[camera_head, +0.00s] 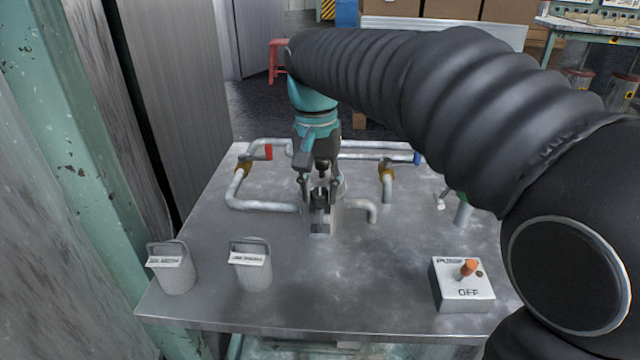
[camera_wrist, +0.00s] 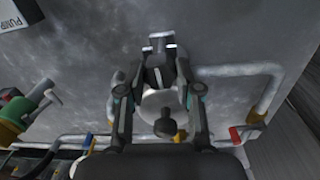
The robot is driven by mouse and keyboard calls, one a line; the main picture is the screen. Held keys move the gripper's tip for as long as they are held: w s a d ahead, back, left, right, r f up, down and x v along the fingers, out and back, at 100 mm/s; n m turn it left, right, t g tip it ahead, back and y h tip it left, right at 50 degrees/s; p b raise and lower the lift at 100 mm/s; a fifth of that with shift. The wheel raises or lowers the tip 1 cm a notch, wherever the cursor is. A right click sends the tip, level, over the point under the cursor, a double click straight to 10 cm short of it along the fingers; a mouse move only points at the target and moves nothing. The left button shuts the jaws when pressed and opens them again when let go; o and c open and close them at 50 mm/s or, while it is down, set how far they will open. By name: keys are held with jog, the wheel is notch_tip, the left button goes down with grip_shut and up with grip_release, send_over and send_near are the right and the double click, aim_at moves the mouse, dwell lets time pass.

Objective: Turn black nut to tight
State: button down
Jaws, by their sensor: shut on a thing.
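My gripper (camera_head: 320,192) points down at the middle of the metal table, and its fingers come together around a dark piece on top of a small grey block (camera_head: 320,227). I take this dark piece to be the black nut, but the fingers mostly cover it. In the wrist view my gripper (camera_wrist: 164,62) has its fingertips close together at the block's bright metal end (camera_wrist: 160,40). A dark knob (camera_wrist: 166,124) shows between the finger links, in front of a pale round body (camera_wrist: 163,104). How far the nut is turned cannot be seen.
Grey pipes (camera_head: 265,206) with red and blue handled valves run beside and behind my gripper. Two grey canisters (camera_head: 254,275) stand at the front left. A switch box (camera_head: 463,286) marked OFF stands at the front right. The table's front middle is clear.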

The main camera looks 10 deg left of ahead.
aim_at(317, 191)
jog(key=c, duration=0.8)
grip_release()
jog(key=shift+o, duration=0.2)
notch_tip(317, 191, up, 12)
jog(key=shift+a, duration=0.25)
